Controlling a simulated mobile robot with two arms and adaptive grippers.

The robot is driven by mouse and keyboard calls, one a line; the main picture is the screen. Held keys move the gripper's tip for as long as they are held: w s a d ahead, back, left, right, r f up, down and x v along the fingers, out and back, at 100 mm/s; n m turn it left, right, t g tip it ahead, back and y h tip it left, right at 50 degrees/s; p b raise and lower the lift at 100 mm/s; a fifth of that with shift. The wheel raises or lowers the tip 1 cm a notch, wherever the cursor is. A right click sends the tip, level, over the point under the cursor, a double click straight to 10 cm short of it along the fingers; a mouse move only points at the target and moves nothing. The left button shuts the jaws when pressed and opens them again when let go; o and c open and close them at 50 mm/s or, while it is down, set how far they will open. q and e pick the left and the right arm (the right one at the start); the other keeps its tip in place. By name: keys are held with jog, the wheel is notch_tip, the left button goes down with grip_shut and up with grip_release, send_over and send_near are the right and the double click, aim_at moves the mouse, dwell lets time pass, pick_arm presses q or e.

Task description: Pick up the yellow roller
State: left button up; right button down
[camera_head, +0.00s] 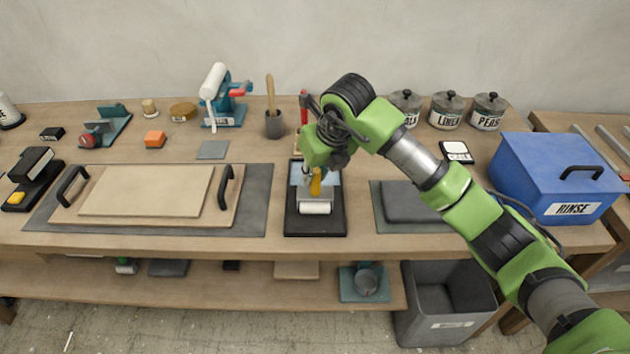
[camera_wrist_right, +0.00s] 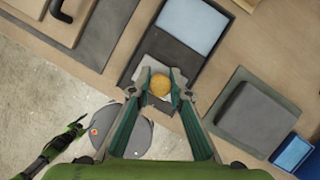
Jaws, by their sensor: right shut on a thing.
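The yellow roller (camera_head: 315,186) has a yellow handle and a white cylinder at its front end. It stands with its handle up over the black tray (camera_head: 315,228); whether the cylinder touches the tray I cannot tell. My right gripper (camera_head: 314,177) is above the tray, shut on the handle. In the right wrist view, the round yellow handle end (camera_wrist_right: 160,87) sits between the two fingertips, and the tray (camera_wrist_right: 133,70) lies beneath.
A cutting board (camera_head: 60,213) lies left of the tray, and a grey pad (camera_head: 405,203) on a mat lies right. A blue RINSE box (camera_head: 550,170) stands at the right. Lidded canisters (camera_head: 447,110) and a brush holder (camera_head: 274,125) stand behind. A grey bin (camera_head: 447,310) is below.

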jog(key=s+a+r+b, duration=0.3)
jog(key=s+r+b, duration=0.2)
jog(key=s+r, duration=0.6)
jog(key=s, duration=0.2)
jog(key=shift+s+r, duration=0.3)
jog(key=shift+s, duration=0.05)
jog(key=c, duration=2.9)
grip_release()
jog(key=shift+w+a, duration=0.1)
